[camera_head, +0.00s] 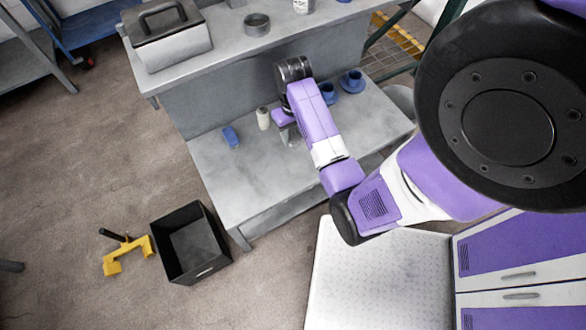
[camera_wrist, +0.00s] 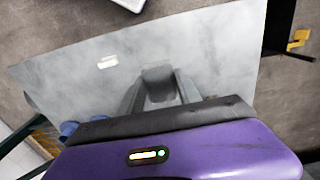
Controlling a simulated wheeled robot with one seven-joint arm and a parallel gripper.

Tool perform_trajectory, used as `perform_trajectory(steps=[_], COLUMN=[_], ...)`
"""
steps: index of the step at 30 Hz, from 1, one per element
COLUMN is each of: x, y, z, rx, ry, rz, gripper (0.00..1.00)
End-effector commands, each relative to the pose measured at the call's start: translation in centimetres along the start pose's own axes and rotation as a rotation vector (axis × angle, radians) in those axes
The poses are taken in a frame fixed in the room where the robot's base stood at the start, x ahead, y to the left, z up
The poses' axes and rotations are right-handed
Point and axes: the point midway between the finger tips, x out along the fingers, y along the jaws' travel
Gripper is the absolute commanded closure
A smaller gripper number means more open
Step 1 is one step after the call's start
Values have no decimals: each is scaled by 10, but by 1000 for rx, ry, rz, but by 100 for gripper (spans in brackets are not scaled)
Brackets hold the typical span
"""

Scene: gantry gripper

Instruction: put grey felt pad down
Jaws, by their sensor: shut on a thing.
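In the wrist view, the grey felt pad (camera_wrist: 157,76) sits between the two grey fingers of my gripper (camera_wrist: 158,92). The gripper is shut on it, and the fingers hide part of its sides. The pad is over the grey lower bench top (camera_wrist: 220,50); I cannot tell whether it touches that surface. In the head view, my gripper (camera_head: 289,132) is low over the lower bench top (camera_head: 255,175), right of a pale cylinder (camera_head: 263,118). The pad is hard to make out there.
A blue item (camera_head: 231,137) lies left of the cylinder. Blue cups (camera_head: 351,80) stand behind my arm. A raised shelf (camera_head: 220,60) carries a lidded box (camera_head: 165,35). A black bin (camera_head: 205,270) and a yellow tool (camera_head: 127,254) are on the floor. The bench's front is mostly clear.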

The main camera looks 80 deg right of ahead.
Motion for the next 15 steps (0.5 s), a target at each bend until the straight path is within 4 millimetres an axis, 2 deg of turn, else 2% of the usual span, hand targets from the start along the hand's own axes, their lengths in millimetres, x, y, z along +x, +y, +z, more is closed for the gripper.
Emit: perform_trajectory(steps=[9, 11, 15], x=[3, 10, 40], y=[0, 0, 0], z=[0, 1, 2], rx=[1, 1, 1], ry=[-1, -3, -6], rz=[0, -1, -1], gripper=[92, 92, 92])
